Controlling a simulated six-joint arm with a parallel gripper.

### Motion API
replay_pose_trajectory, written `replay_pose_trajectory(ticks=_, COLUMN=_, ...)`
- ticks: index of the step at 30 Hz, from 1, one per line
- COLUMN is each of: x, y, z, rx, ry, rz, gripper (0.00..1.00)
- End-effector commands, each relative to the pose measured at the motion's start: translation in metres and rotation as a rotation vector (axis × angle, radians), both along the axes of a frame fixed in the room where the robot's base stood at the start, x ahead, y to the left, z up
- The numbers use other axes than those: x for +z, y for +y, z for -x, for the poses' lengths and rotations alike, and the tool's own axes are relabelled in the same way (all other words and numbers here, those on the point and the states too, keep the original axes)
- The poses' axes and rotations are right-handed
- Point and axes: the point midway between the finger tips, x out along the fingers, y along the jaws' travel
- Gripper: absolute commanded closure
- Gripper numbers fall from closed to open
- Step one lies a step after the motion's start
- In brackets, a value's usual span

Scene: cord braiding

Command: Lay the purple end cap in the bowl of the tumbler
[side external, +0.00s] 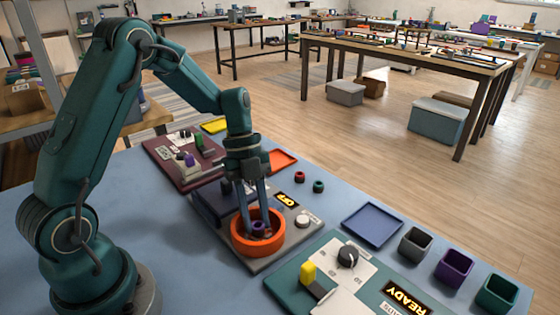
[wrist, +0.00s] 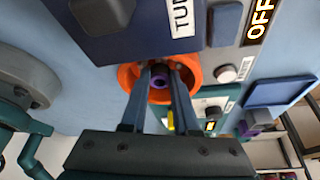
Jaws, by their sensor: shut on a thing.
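The purple end cap (side external: 258,229) is a small ring with a dark hole. My gripper (side external: 258,222) points down, shut on it, with the fingertips inside the orange bowl (side external: 277,242) of the tumbler. In the wrist view the cap (wrist: 159,81) shows between the fingertips, against the orange bowl (wrist: 193,76). I cannot tell whether the cap touches the bowl's floor. The tumbler's grey base bears a display (side external: 286,200) reading OFF and a white knob (side external: 303,221).
A teal panel (side external: 285,284) with a yellow lever, a dark knob and a READY display lies at front right. A blue tray (side external: 372,225) and grey, purple and green bins stand beyond it. Red (side external: 299,176) and green (side external: 318,186) caps lie behind the tumbler. A maroon panel (side external: 165,163) lies behind left.

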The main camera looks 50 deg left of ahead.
Motion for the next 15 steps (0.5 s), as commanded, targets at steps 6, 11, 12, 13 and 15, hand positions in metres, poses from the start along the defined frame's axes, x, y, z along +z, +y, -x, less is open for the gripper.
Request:
replay_pose_trajectory(ticks=6, x=-0.0003, y=0.0, z=0.0, rx=0.0, ry=0.0, rz=0.0, gripper=1.0)
replay_pose_trajectory(ticks=11, x=-0.0017, y=-0.0001, z=0.0001, rx=0.0, ry=0.0, rz=0.001, gripper=1.0)
replay_pose_trajectory(ticks=12, x=-0.0022, y=-0.0001, z=0.0001, rx=0.0, ry=0.0, rz=0.001, gripper=1.0)
replay_pose_trajectory(ticks=13, x=-0.0025, y=-0.0002, z=0.0001, rx=0.001, ry=0.001, rz=0.001, gripper=1.0)
replay_pose_trajectory(ticks=15, x=-0.0033, y=-0.0002, z=0.0001, rx=0.001, ry=0.001, rz=0.001, gripper=1.0)
